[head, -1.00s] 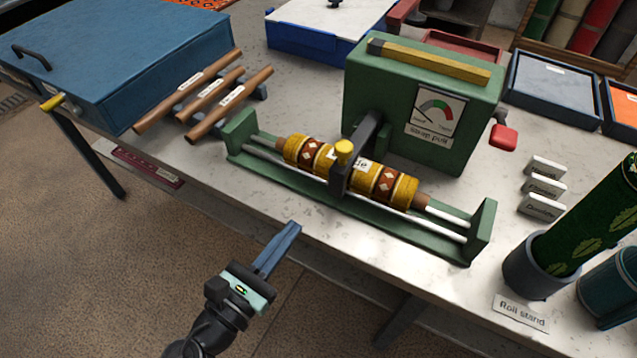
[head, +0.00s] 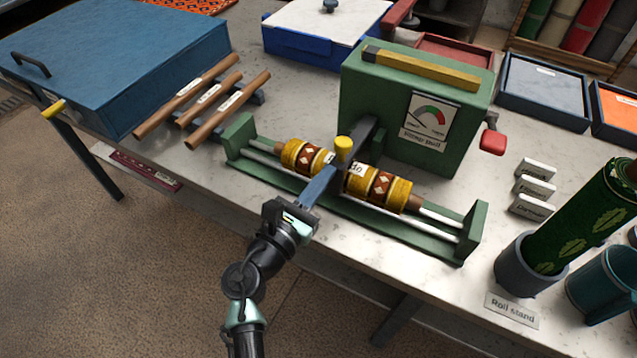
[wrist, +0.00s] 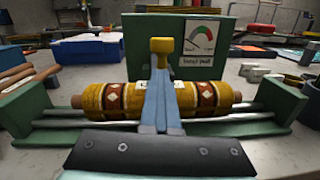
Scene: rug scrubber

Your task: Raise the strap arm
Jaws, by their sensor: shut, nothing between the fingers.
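The strap arm (head: 366,134) is a dark bar that comes out of the green strap pull box (head: 400,105) and lies over the patterned yellow and red roll (head: 382,190). Its yellow knob (head: 343,146) stands upright at the near end and also shows in the wrist view (wrist: 162,48). My gripper (head: 329,174) is shut and empty, its blue fingers just in front of and below the knob. In the wrist view the fingers (wrist: 157,92) cover the near part of the arm. I cannot tell whether they touch it.
The roll rests on white rails in a green cradle (head: 240,140). A red-handled crank (head: 492,142) is at the box's right side. Brown rods (head: 210,95) and a blue case (head: 110,60) are at left. The roll stand (head: 523,262) is at right. Floor is clear in front.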

